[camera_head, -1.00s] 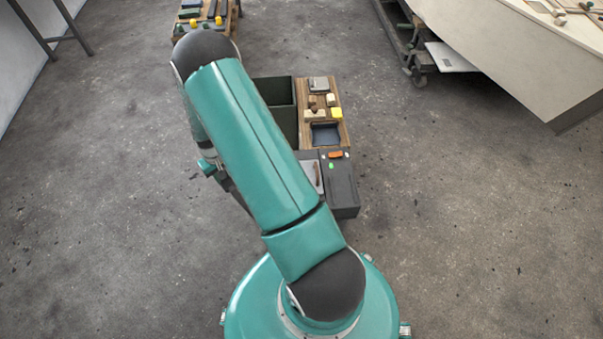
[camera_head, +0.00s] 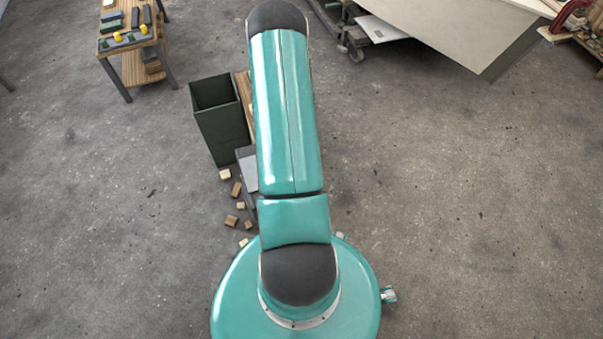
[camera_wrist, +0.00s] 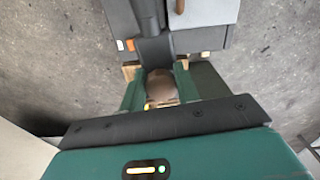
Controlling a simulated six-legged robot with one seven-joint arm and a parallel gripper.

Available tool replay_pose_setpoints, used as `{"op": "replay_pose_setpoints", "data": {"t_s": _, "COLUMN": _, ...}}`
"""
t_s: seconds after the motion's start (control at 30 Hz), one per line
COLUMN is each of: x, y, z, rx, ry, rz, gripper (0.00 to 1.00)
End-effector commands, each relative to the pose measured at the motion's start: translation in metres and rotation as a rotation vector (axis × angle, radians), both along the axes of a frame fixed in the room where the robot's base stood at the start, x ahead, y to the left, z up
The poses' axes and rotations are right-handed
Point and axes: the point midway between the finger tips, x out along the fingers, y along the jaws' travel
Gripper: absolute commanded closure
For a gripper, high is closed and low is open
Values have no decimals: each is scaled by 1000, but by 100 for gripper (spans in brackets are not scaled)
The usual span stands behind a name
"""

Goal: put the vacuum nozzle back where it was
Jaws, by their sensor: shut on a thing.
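In the wrist view my gripper (camera_wrist: 160,92) has green fingers closed around a rounded brownish part. A dark grey nozzle-like piece (camera_wrist: 154,48) runs from there toward the top of the picture, and I take it for the vacuum nozzle. Whether the brownish part belongs to it I cannot tell. Beyond lies a dark grey unit (camera_wrist: 119,22) with an orange and a white mark, which the nozzle overlaps in the picture. Whether they touch is unclear. In the head view my arm hides the gripper and the nozzle.
A dark green open bin (camera_head: 222,130) stands left of my arm. Several small wooden blocks (camera_head: 236,189) lie on the floor near my base. A workbench (camera_head: 130,55) stands at the upper left, and a pale hull (camera_head: 455,30) at the upper right. The floor at right is clear.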

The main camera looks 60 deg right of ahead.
Motion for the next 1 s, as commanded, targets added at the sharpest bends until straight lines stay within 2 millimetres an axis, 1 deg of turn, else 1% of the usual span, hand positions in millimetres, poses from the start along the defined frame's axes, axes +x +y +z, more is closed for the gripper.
{"op": "replay_pose_setpoints", "data": {"t_s": 0.03, "x": -16, "y": -14, "z": 2, "rx": -1, "ry": -1, "rz": -28, "gripper": 100}}
{"op": "replay_pose_setpoints", "data": {"t_s": 0.1, "x": -33, "y": -29, "z": 5, "rx": -1, "ry": -2, "rz": -53, "gripper": 100}}
{"op": "replay_pose_setpoints", "data": {"t_s": 0.2, "x": -51, "y": -43, "z": 7, "rx": 0, "ry": 0, "rz": -79, "gripper": 100}}
{"op": "replay_pose_setpoints", "data": {"t_s": 0.3, "x": -61, "y": -50, "z": 8, "rx": 0, "ry": 0, "rz": -93, "gripper": 100}}
{"op": "replay_pose_setpoints", "data": {"t_s": 0.37, "x": -66, "y": -49, "z": 7, "rx": 1, "ry": 0, "rz": -97, "gripper": 100}}
{"op": "replay_pose_setpoints", "data": {"t_s": 0.47, "x": -73, "y": -39, "z": 2, "rx": 2, "ry": 1, "rz": -97, "gripper": 100}}
{"op": "replay_pose_setpoints", "data": {"t_s": 0.8, "x": -113, "y": 26, "z": -31, "rx": 4, "ry": 2, "rz": -97, "gripper": 100}}
{"op": "replay_pose_setpoints", "data": {"t_s": 1.0, "x": -128, "y": 51, "z": -67, "rx": 3, "ry": 2, "rz": -97, "gripper": 100}}
